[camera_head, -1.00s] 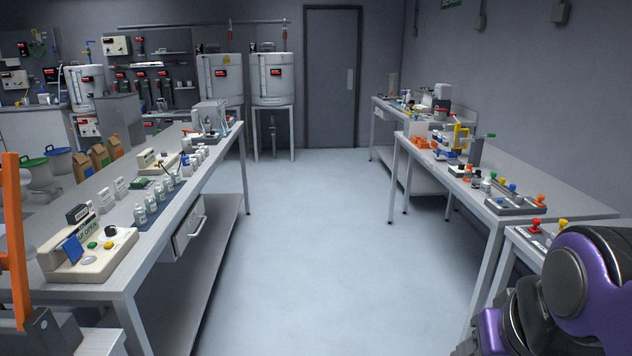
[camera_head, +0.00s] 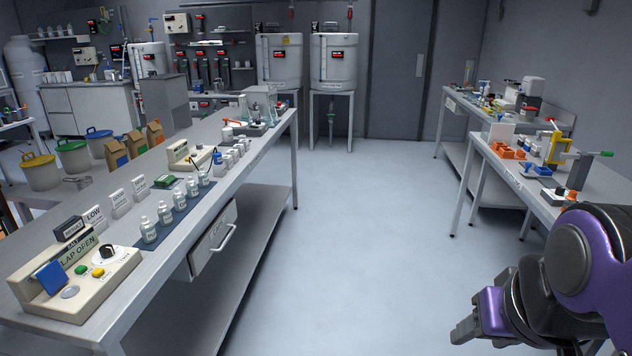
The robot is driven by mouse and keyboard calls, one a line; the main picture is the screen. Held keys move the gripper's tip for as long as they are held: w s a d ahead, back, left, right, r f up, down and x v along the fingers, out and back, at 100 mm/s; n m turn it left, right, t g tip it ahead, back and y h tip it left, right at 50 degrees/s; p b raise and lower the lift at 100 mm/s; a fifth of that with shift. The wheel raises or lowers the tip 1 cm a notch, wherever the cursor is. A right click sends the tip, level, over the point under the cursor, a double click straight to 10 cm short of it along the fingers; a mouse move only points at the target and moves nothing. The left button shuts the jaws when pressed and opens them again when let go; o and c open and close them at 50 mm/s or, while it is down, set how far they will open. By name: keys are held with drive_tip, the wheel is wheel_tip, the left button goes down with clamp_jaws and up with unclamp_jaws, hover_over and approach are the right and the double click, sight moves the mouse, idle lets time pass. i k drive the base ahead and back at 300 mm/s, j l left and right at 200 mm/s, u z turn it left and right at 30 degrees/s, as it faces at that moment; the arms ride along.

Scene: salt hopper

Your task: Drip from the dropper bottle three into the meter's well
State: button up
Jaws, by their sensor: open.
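A row of small white-capped dropper bottles (camera_head: 180,201) stands upright on a dark blue mat (camera_head: 178,230) on the left bench. Their labels are too small to read, so I cannot tell which is three. A beige device (camera_head: 75,285) with a "FLAP OPEN" sign, a blue flap, green and yellow buttons and a black knob sits at the bench's near end; it may be the meter. A grey disc on its top may be the well. My gripper (camera_head: 462,326) is open and empty at the lower right, over the floor, far from the bottles.
The left bench (camera_head: 115,308) also holds white label cards (camera_head: 118,202), another beige device (camera_head: 190,155) and several small bottles behind. A drawer (camera_head: 213,240) sits under its edge. The right bench (camera_head: 530,192) holds coloured parts. The aisle floor (camera_head: 345,220) is clear.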

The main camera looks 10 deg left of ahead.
sight(203, 179)
drive_tip(key=i+u, duration=0.15)
drive_tip(key=i, duration=1)
drive_tip(key=i+j+z, duration=0.1)
drive_tip(key=i+z, duration=0.35)
drive_tip(key=i, duration=0.65)
drive_tip(key=i+l, duration=0.15)
drive_tip(key=i, duration=0.7)
drive_tip(key=u, duration=3.35)
drive_tip(key=l+u, duration=0.5)
drive_tip(key=l, duration=0.8)
drive_tip(key=k, duration=0.05)
